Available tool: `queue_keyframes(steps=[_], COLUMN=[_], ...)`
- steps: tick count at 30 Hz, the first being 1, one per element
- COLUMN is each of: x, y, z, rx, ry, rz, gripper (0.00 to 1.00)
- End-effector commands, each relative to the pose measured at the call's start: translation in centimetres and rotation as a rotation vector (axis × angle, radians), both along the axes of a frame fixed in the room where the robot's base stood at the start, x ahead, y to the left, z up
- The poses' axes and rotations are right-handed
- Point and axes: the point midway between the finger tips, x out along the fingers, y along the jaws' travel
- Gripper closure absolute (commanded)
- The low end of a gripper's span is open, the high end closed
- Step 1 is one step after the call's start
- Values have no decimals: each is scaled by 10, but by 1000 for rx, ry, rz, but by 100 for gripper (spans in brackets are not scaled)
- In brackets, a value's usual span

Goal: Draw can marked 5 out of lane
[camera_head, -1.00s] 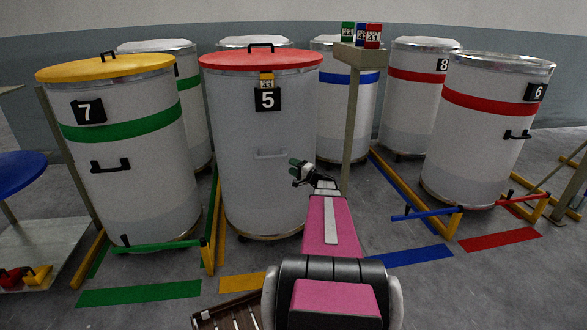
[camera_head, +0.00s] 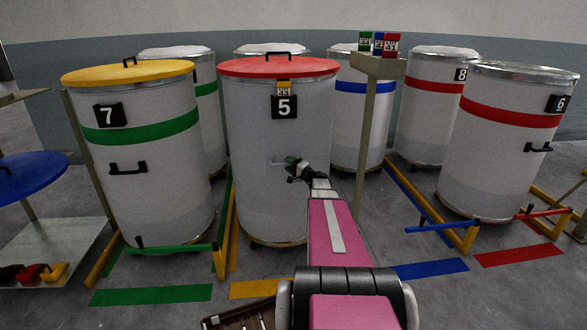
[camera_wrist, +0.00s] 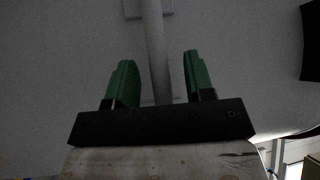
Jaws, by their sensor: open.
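The can marked 5 (camera_head: 260,205) is a pale grey drum with a red lid (camera_head: 278,67), a black number plate (camera_head: 284,107) and a small yellow tag (camera_head: 283,88). It stands upright in its lane behind the yellow floor strip (camera_head: 262,288). My gripper (camera_head: 292,163) is in front of the can at its handle (camera_head: 276,162), covering the handle's right part. In the wrist view my gripper (camera_wrist: 158,62) has green fingers spread apart. The pale handle bar (camera_wrist: 153,40) runs between them; neither finger clearly touches it.
The can marked 7 (camera_head: 150,180) stands left behind a green bar (camera_head: 175,249). A post with a small shelf (camera_head: 366,130) stands close right of can 5. A blue bar (camera_head: 428,228) and can 6 (camera_head: 490,165) are farther right. A brown slatted object (camera_head: 240,315) lies in front.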

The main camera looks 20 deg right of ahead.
Motion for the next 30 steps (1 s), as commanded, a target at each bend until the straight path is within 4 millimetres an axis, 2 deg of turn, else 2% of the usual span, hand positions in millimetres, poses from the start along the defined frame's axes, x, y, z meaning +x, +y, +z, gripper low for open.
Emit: queue_keyframes(steps=[8, 12, 13, 30], x=[0, 0, 0, 0], y=[0, 0, 0, 0], z=[0, 0, 0, 0], rx=[0, 0, 0, -1], ry=[0, 0, 0, 1], rz=[0, 0, 0, 1], gripper=[51, 97, 100, 100])
